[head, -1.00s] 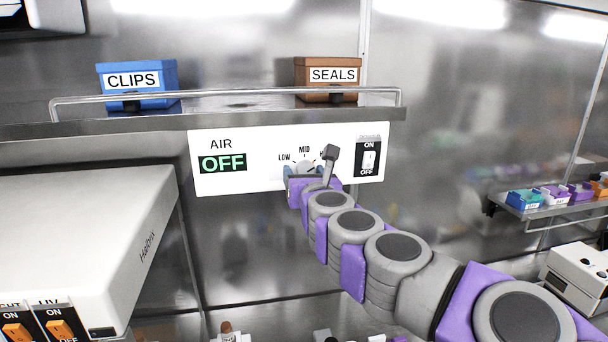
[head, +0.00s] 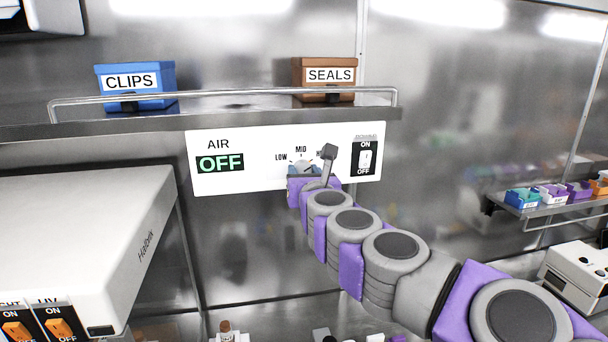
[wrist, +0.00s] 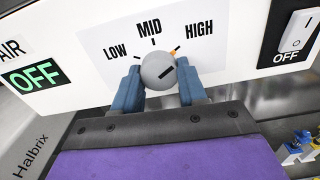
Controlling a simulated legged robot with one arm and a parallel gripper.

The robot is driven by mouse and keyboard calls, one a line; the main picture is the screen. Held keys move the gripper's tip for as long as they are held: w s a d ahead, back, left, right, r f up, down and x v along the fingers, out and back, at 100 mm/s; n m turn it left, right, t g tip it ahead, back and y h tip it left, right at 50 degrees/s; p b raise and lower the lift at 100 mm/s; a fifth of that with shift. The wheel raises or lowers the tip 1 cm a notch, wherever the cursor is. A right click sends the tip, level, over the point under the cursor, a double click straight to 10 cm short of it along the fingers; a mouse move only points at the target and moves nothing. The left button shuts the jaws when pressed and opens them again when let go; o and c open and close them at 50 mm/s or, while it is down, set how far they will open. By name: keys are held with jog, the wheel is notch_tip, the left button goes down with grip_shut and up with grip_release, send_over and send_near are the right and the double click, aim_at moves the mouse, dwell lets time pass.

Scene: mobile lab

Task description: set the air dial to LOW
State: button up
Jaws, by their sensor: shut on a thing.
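The air dial is a round grey knob (wrist: 158,68) on a white wall panel (head: 265,180), with LOW, MID and HIGH printed in an arc above it. A dark slanted mark shows on the knob face. An orange tick lies between MID and HIGH. The AIR display (head: 220,163) reads OFF in green; it also shows in the wrist view (wrist: 36,76). My gripper (wrist: 159,82) is shut on the knob, one blue finger on each side. In the head view my gripper (head: 304,172) covers the lower part of the dial, and my wrist hides most of HIGH.
An ON/OFF rocker switch (head: 366,160) sits right of the dial. A shelf (head: 230,118) above carries a blue CLIPS box (head: 136,86) and a brown SEALS box (head: 325,78). A white Halbrix machine (head: 80,225) stands at the lower left.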

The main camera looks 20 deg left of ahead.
jog(key=shift+n, duration=0.3)
jog(key=n+b, duration=0.1)
jog(key=n, duration=2.2)
jog(key=shift+w+d, duration=0.1)
dwell(0.4)
jog(key=o, duration=1)
jog(key=shift+w, duration=0.1)
jog(key=shift+o, duration=0.3)
jog(key=shift+r, duration=0.1)
